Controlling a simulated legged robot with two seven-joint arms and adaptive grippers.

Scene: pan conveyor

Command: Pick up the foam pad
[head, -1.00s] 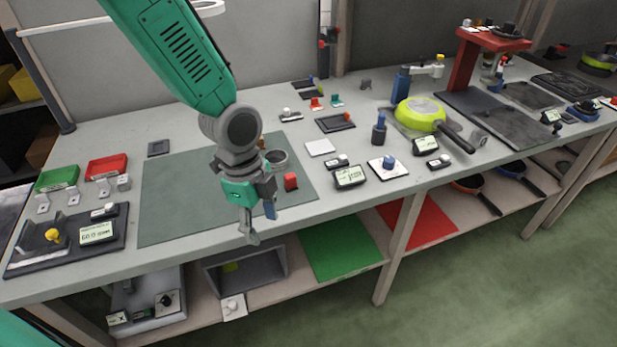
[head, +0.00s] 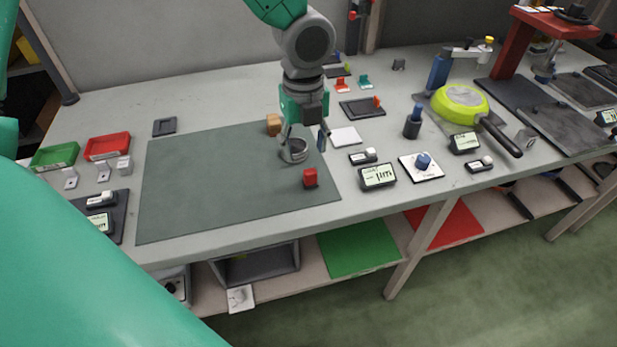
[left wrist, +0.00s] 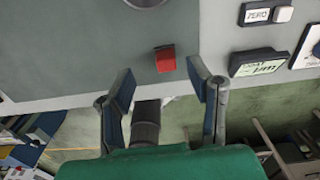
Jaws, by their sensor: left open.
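A thin white square pad (head: 345,136) lies flat on the bench right of the green-grey mat; it may be the foam pad, but I cannot tell for sure. My left gripper (head: 307,142) points down over the mat's right part, beside a round metal cup (head: 294,151) and left of the white pad. Its fingers are apart and empty. In the left wrist view, the open left gripper (left wrist: 160,68) frames a red block (left wrist: 165,58), which also shows on the mat in the head view (head: 310,178). The right gripper is not in view.
A tan block (head: 273,124) stands behind the cup. A display (head: 378,176), a blue-knob plate (head: 421,167) and a black holder (head: 412,124) stand to the right. A lime pan (head: 461,104) lies beyond them. The mat's left part (head: 200,190) is clear.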

